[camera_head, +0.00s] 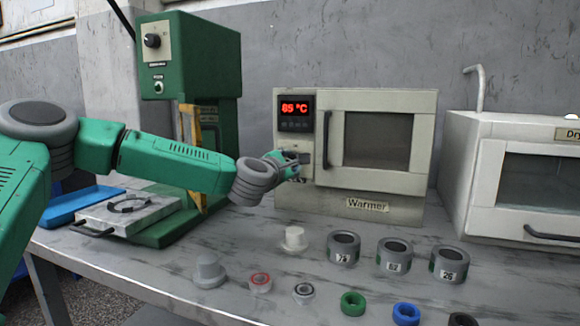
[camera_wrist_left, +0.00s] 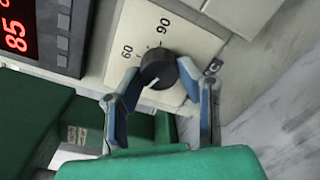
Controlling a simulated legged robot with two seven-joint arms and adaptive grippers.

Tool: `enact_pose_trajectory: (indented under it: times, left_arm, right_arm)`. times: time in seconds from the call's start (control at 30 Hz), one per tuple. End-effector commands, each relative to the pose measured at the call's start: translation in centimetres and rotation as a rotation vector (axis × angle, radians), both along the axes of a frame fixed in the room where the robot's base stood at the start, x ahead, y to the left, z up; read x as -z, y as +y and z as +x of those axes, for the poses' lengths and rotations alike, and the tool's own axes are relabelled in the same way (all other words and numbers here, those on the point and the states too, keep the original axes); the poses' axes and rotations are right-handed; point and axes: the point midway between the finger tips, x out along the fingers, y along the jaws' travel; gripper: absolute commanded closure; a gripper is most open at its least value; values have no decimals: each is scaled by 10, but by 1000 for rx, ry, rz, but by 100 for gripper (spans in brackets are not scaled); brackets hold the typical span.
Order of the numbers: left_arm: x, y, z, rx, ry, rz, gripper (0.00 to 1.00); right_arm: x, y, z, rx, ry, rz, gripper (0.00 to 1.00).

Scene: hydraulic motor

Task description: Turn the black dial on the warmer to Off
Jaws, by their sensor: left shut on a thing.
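The warmer (camera_head: 352,202) is a cream box with a dark window, standing at the back middle of the table. Its red display (camera_head: 296,107) reads 85 °C. In the left wrist view, the black dial (camera_wrist_left: 158,69) sits on a cream panel with the marks 60 and 90 beside it; other marks are partly hidden. My left gripper (camera_wrist_left: 164,84) has its two blue-padded fingers around the dial and is shut on it. In the head view, my left gripper (camera_head: 292,163) reaches the warmer's lower left front and hides the dial. My right gripper is not in view.
A green press-like machine (camera_head: 190,60) stands at the left, with a metal plate (camera_head: 128,212) and blue tray (camera_head: 78,205) near it. Several cans, caps and rings, including a can (camera_head: 343,248), stand in front of the warmer. A white dryer (camera_head: 520,175) is at the right.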

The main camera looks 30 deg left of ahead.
Motion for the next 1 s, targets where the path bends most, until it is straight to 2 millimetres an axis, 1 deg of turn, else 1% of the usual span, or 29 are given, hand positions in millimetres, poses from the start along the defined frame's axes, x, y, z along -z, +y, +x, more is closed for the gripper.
enact_pose_trajectory:
  times: [0.03, 0.37, 0.4, 0.43, 0.47, 0.73, 0.83, 0.93, 1.0]
  left_arm:
    - [7, -3, 0, 7, 13, -5, 97]
    - [6, -2, 0, 7, 11, -7, 97]
    - [6, -2, 0, 7, 11, -7, 62]
    - [6, -2, 0, 6, 11, -6, 51]
    - [6, -2, -1, 5, 10, -6, 48]
    - [1, 0, -2, 2, 2, -6, 48]
    - [1, -1, -5, 3, 1, -6, 48]
    - [0, -2, -17, 2, 0, -7, 48]
    - [-1, -5, -30, 3, 0, -8, 48]
  right_arm:
    - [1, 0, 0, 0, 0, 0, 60]
    - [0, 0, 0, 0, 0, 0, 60]
    - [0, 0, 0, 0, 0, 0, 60]
    - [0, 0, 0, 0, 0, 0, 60]
    - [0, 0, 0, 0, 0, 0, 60]
    - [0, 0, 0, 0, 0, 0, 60]
    - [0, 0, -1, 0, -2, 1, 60]
    - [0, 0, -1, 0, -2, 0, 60]
    - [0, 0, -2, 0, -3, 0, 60]
